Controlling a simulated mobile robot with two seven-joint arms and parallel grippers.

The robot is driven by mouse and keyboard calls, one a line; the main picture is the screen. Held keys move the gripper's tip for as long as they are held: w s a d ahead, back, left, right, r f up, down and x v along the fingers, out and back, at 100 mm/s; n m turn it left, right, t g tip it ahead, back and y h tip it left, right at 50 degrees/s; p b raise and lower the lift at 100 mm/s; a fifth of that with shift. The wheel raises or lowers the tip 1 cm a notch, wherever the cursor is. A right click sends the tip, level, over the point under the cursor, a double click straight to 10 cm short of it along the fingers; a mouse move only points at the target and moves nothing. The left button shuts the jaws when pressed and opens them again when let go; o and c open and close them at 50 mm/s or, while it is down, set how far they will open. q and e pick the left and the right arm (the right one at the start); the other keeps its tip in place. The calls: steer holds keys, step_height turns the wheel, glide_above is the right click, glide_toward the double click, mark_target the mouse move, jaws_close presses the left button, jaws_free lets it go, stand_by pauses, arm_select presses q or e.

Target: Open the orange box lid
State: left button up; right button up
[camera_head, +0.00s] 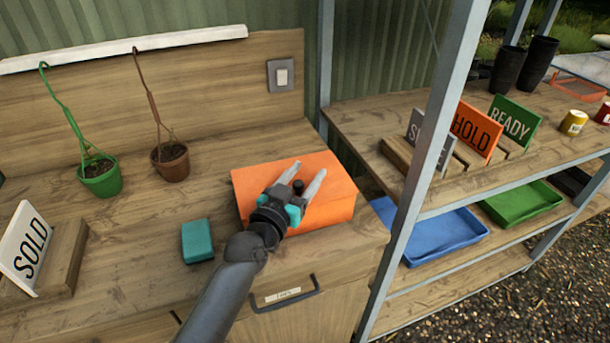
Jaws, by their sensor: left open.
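The orange box (335,182) sits on the wooden bench near its right end, and its top looks closed. My left gripper (306,178) is in front of and over the box top, with its two pale fingers apart and pointing away toward the back. Whether the fingers touch the lid I cannot tell. The gripper hides part of the box's top and front edge. My right gripper is not in view.
A teal block (197,241) lies left of the box. Green (101,180) and brown (170,166) hanging pots stand further left, with a SOLD sign (27,248) at the front left. A metal shelf post (420,170) rises right of the box. A drawer handle (285,298) juts out below.

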arm_select(q)
jaws_close()
stand_by(0.4)
stand_by(1.0)
